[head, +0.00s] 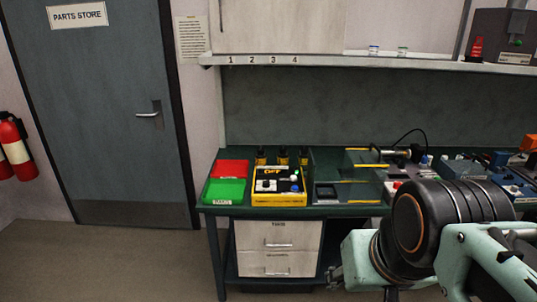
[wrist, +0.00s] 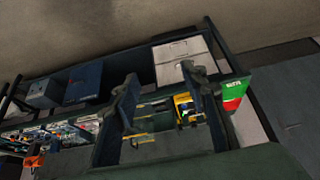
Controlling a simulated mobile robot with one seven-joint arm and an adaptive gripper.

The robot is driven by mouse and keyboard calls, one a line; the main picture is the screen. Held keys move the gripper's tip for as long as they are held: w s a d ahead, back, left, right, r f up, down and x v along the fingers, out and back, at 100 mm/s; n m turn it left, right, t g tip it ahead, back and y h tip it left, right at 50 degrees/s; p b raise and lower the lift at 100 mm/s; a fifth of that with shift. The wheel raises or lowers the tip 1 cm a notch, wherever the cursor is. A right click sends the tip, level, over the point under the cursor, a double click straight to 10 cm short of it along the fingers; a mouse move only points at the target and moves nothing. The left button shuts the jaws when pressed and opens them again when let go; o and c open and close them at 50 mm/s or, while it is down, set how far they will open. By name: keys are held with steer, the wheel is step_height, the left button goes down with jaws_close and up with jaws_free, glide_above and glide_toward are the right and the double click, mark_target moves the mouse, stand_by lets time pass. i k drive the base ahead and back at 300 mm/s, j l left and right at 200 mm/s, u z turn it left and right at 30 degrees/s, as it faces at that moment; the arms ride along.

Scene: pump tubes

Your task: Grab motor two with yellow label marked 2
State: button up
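Three small dark upright items with yellow parts stand in a row at the back of the green bench top, behind the yellow box: a left one (head: 261,157), a middle one (head: 282,156) and a right one (head: 303,157). They may be the motors, but no label marked 2 can be read on them. In the wrist view my gripper (wrist: 158,82) is open, its two fingers well apart and nothing between them. The bench lies beyond the fingers. In the head view my arm is at the lower right, in front of the bench.
A yellow box (head: 279,199) marked OFF stands at the bench front. Red (head: 232,168) and green (head: 225,190) trays are left of it. Clear-walled equipment (head: 345,190) stands to its right. The shelf edge (head: 400,62) above carries numbers 1 to 4. Floor at left is clear.

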mark_target(261, 156)
steer(key=i+j+u, duration=1.1)
steer(key=i+u, duration=0.8)
steer(key=i, duration=0.55)
steer(key=i+j+z, duration=0.1)
steer(key=i, duration=0.5)
steer(key=i+z, duration=0.8)
steer(key=z, duration=0.15)
steer(key=i+z, duration=0.2)
steer(key=z, duration=0.2)
steer(key=i+z, duration=0.2)
steer(key=z, duration=0.15)
steer(key=i+z, duration=0.2)
steer(key=z, duration=0.2)
steer(key=i+z, duration=0.15)
steer(key=z, duration=0.25)
steer(key=i+z, duration=0.1)
steer(key=z, duration=0.3)
steer(key=i+j+z, duration=0.15)
steer(key=z, duration=0.25)
